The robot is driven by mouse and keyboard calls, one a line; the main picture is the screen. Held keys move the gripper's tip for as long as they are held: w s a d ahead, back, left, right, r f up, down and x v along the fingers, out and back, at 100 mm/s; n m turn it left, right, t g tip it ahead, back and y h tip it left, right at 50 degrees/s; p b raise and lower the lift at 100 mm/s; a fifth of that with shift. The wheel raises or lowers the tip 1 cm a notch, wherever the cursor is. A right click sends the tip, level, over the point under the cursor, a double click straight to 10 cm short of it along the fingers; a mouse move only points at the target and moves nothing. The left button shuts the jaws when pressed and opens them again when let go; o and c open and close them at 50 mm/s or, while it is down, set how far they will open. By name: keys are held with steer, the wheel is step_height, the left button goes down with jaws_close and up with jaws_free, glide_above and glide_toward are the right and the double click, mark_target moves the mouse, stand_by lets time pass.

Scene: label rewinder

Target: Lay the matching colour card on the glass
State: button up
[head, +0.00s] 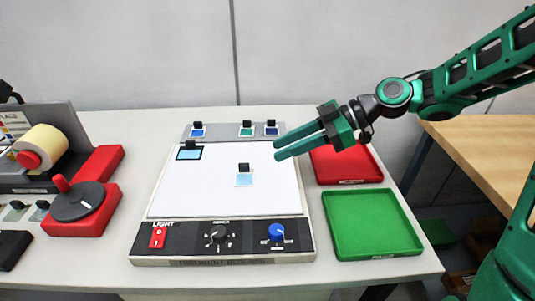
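The white glass (210,205) is the flat top of a light box with a dark control panel. A pale blue card with a black grip (244,180) lies near its middle. A light blue piece with a dark border and black grip (188,154) lies at its upper left. On a grey strip (222,127) behind the glass are a blue card (197,132), a green card (246,132) and a dark blue card (271,131), each with a black grip. My gripper (277,148) is above the glass's right back corner, fingers slightly apart, nothing visible between them.
A green tray (370,225) and a red tray (345,168) stand right of the light box. At left are a label roll machine (40,150), a red base with a black disc (80,205) and small grey pieces (15,212). The panel has red, black and blue controls.

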steer(key=shift+v, duration=1.5)
steer(key=shift+f, duration=0.1)
